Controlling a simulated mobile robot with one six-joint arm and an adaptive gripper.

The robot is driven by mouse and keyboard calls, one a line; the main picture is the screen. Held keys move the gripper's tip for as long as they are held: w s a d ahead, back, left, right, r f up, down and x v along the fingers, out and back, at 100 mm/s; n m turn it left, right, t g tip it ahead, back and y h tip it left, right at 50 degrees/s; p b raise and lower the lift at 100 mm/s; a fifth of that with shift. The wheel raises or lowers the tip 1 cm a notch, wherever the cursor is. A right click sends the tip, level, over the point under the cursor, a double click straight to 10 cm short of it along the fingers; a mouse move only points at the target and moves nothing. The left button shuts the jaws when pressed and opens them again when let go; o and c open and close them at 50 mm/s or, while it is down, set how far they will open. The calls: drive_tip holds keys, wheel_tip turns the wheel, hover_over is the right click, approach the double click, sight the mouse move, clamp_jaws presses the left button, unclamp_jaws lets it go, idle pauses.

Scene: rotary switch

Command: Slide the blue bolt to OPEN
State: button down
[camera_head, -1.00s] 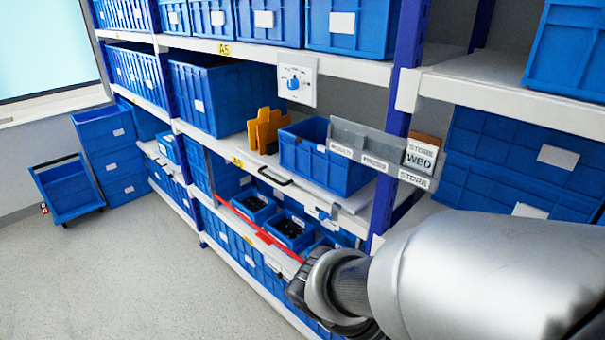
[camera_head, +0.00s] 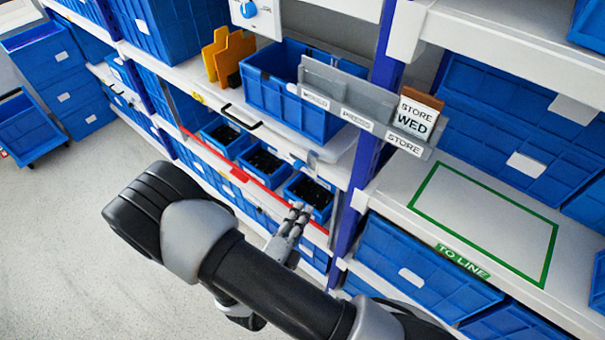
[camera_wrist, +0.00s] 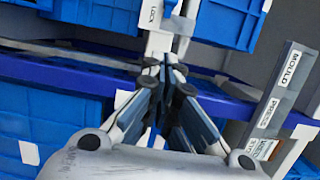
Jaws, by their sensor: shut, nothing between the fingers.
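The blue bolt appears as a small blue piece (camera_head: 297,162) at the front edge of the shelf below the blue bin, in the head view. It is too small there to tell its position. The fingers partly cover that area. My gripper (camera_head: 299,208) is shut and empty, a little below and in front of the bolt in the head view. Its fingertips (camera_wrist: 165,64) meet just below the pale plate in the wrist view.
A blue bin (camera_head: 290,105) stands on the shelf above, beside a grey label rail (camera_head: 345,85). Small open bins (camera_head: 262,161) and a red strip (camera_head: 225,168) lie below. A blue upright (camera_head: 365,160) stands to the right.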

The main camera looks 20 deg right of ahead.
sight(297, 168)
drive_tip(key=b+x, duration=0.1)
drive_tip(key=x, duration=0.8)
drive_tip(key=shift+s+d+b, duration=0.15)
drive_tip(key=shift+b, duration=0.2)
drive_tip(key=w, duration=0.1)
drive_tip(key=w+a, duration=0.1)
drive_tip(key=w, duration=0.1)
drive_tip(key=shift+a+b, duration=0.25)
drive_tip(key=shift+b, duration=0.15)
drive_tip(key=shift+w+a, duration=0.3)
drive_tip(key=shift+w, duration=0.15)
drive_tip(key=w+a, duration=0.2)
drive_tip(key=w, duration=0.1)
drive_tip(key=shift+a, duration=0.1)
